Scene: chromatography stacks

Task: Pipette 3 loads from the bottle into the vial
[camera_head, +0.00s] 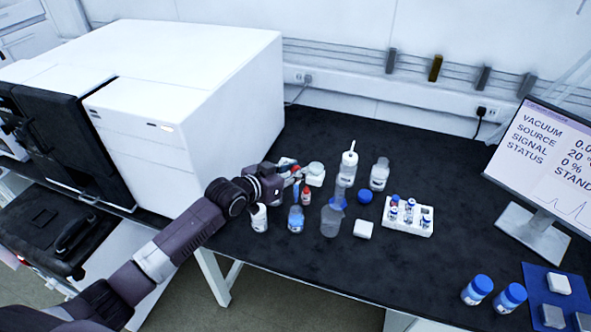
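My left gripper (294,175) reaches in from the left over the bench, close to a pale green-white jar (315,174) and a small red-capped bottle (306,196). Its fingers are small and overlap these items, so I cannot tell whether it is open or holds anything. Several bottles stand around it: a clear bottle with blue contents (295,220), a translucent bottle (331,222), a clear bottle (379,174) and a white nozzle bottle (347,168). A white rack (420,230) holds several small vials (409,213) with blue parts. I cannot make out a pipette. My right gripper is out of view.
A large white instrument (190,95) stands at the left. A white block (363,229) and a blue cap (365,196) lie near the rack. A monitor (545,160), two blue-capped bottles (477,290) and a blue mat (550,275) are at the right.

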